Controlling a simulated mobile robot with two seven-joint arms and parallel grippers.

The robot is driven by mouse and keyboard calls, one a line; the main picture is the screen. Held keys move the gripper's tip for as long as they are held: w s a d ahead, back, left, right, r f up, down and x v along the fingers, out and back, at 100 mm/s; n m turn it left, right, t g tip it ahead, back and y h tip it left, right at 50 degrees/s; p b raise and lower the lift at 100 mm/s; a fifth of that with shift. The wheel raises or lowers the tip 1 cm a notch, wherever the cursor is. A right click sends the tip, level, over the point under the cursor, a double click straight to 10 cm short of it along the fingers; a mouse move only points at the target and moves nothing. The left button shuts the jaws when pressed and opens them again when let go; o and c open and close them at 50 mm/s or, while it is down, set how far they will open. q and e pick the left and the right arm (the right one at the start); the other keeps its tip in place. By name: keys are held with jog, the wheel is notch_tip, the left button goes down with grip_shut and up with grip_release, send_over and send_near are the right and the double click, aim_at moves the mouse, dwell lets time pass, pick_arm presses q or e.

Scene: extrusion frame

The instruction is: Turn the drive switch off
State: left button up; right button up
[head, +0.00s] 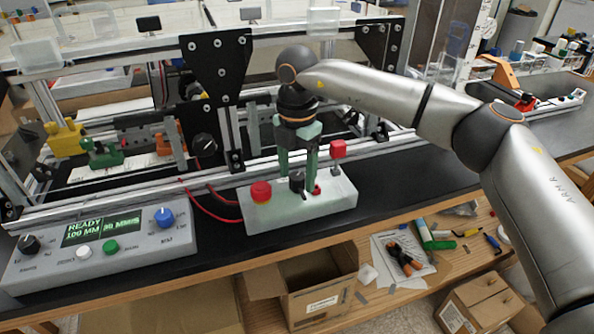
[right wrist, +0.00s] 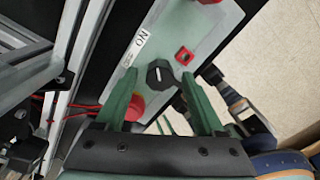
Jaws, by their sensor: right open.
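The drive switch (head: 297,182) is a black rotary knob on top of a pale control box (head: 335,205) on the dark bench. In the right wrist view the knob (right wrist: 160,73) shows a short white mark, and a white label reading "ON" (right wrist: 138,43) lies beside it on the box. My right gripper (head: 298,171) points down over the box with its green fingers apart, one on each side of the knob. In the right wrist view its fingertips (right wrist: 160,82) flank the knob; I cannot tell if they touch it. My left gripper is not in view.
The aluminium frame (head: 150,219) runs behind. A console (head: 105,250) with a green "READY" display is at left. Red wires (head: 212,212) reach the box's left side.

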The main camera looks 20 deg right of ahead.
grip_shut()
dwell(0.4)
